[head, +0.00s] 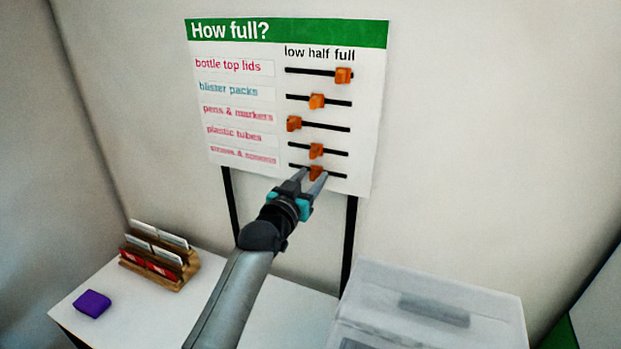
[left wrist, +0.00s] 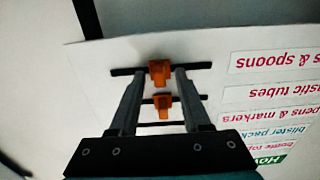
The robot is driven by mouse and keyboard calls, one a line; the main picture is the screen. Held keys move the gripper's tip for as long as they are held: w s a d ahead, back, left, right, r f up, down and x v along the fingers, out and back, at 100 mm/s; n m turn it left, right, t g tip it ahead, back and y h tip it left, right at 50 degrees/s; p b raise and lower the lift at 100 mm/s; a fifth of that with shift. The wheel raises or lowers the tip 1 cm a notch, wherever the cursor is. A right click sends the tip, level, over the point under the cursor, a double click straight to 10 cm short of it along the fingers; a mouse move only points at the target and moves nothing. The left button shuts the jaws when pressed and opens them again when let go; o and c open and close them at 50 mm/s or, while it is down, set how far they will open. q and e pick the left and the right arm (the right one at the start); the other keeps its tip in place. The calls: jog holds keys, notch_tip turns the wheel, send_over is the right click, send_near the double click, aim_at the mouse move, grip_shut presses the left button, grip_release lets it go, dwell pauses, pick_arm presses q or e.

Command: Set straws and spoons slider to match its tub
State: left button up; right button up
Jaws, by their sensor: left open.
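The "How full?" board (head: 235,178) stands on two black legs, with several rows of orange sliders on black tracks. The straws and spoons slider (head: 316,172) is on the lowest track, about at the middle, under "half". In the left wrist view this slider (left wrist: 160,72) sits between the fingertips of my left gripper (left wrist: 158,74), with a gap on each side. My left gripper (head: 316,175) is open at the lowest track in the head view. The plastic tubes slider (head: 316,151) is just above, also near the middle. The straws and spoons tub cannot be identified. My right gripper is out of view.
A wooden rack (head: 160,267) with red and white cards and a purple block (head: 92,304) are on the white table (head: 270,318). A translucent lidded bin (head: 430,310) stands at the lower right. The pens and markers slider (head: 294,123) is at the low end.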

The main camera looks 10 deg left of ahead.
pick_arm(q)
jog(key=shift+c, duration=0.2)
grip_shut()
dwell(1.1)
